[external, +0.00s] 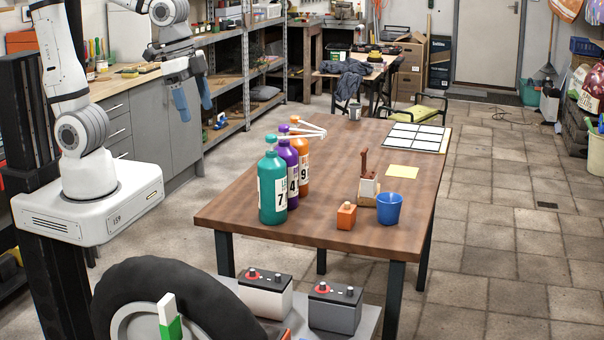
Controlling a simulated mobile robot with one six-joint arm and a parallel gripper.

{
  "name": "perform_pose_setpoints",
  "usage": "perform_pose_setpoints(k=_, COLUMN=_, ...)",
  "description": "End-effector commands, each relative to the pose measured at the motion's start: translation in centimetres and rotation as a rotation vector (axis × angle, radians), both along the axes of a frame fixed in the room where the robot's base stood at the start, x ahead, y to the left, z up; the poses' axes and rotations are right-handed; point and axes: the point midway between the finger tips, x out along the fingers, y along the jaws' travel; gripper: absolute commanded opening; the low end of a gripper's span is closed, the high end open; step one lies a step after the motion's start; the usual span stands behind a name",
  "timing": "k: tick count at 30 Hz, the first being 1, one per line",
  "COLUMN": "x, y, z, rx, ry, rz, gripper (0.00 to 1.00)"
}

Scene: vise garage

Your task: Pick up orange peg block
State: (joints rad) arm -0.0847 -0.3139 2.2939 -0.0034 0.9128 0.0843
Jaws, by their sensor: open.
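A small orange block (346,216) with a short peg on top stands upright near the front edge of the wooden table (330,240). It is left of a blue cup (389,209), with a gap between them. My gripper (192,103) hangs in the air at the upper left, well away from the table and the block. Its two blue fingers point down and are apart, with nothing between them.
Green (272,188), purple (289,170) and orange (301,168) bottles stand left of the block. A brown-handled item (367,182), yellow note (401,172) and white grid (417,138) lie behind it. Batteries (335,306) and a tire (150,285) are in front.

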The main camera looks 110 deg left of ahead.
Motion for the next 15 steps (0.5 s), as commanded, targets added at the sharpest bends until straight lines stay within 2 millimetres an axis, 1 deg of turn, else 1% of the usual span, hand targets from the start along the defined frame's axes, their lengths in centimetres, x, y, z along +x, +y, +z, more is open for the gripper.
perform_pose_setpoints(k=1, x=2.1, y=0.9, z=-0.5, rx=0.003, ry=0.019, rz=0.003, gripper=0.76)
perform_pose_setpoints(k=5, x=6.9, y=3.3, z=-1.4, rx=0.010, ry=0.052, rz=0.002, gripper=0.76)
perform_pose_setpoints(k=6, x=8.3, y=4.2, z=-1.9, rx=0.011, ry=0.062, rz=0.000, gripper=0.76)
perform_pose_setpoints(k=8, x=10.4, y=5.5, z=-2.7, rx=0.014, ry=0.076, rz=0.000, gripper=0.76)
perform_pose_setpoints(k=9, x=11.8, y=6.5, z=-3.4, rx=0.015, ry=0.087, rz=-0.001, gripper=0.76)
perform_pose_setpoints(k=11, x=13.8, y=7.9, z=-4.5, rx=0.015, ry=0.101, rz=-0.002, gripper=0.76)
perform_pose_setpoints(k=12, x=15.1, y=9.0, z=-5.4, rx=0.015, ry=0.111, rz=-0.002, gripper=0.76)
perform_pose_setpoints(k=14, x=16.9, y=10.6, z=-6.9, rx=0.015, ry=0.126, rz=-0.004, gripper=0.76)
perform_pose_setpoints(k=15, x=18.1, y=11.7, z=-7.9, rx=0.014, ry=0.136, rz=-0.006, gripper=0.76)
